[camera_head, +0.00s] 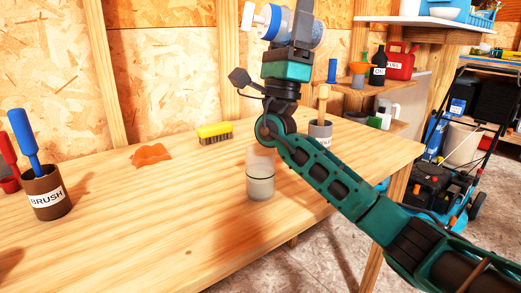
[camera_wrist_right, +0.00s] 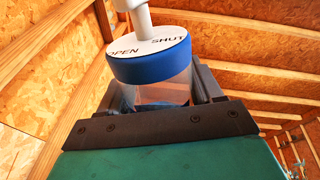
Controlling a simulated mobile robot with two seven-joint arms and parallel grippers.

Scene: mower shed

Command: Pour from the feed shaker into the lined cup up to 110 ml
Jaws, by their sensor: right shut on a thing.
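The feed shaker (camera_head: 306,32) is a clear bottle with a blue collar and a white spout. My right gripper (camera_head: 300,28) is shut on it and holds it high above the table, lying tilted with its spout to the left. In the right wrist view the shaker's lid (camera_wrist_right: 150,48) reads OPEN and SHUT; the jaws (camera_wrist_right: 158,92) grip the clear body below it. The lined cup (camera_head: 260,184) is see-through with a dark line around it and stands upright on the table below my right arm. It looks greyish below the line; I cannot tell its level. My left gripper is out of view.
The wooden table (camera_head: 160,225) holds a yellow brush (camera_head: 215,133), an orange cloth-like thing (camera_head: 151,155), a brown BRUSH pot (camera_head: 47,196) at left and a grey pot (camera_head: 320,133) behind my arm. A shelf with a red fuel can (camera_head: 399,62) and a mower stand at right.

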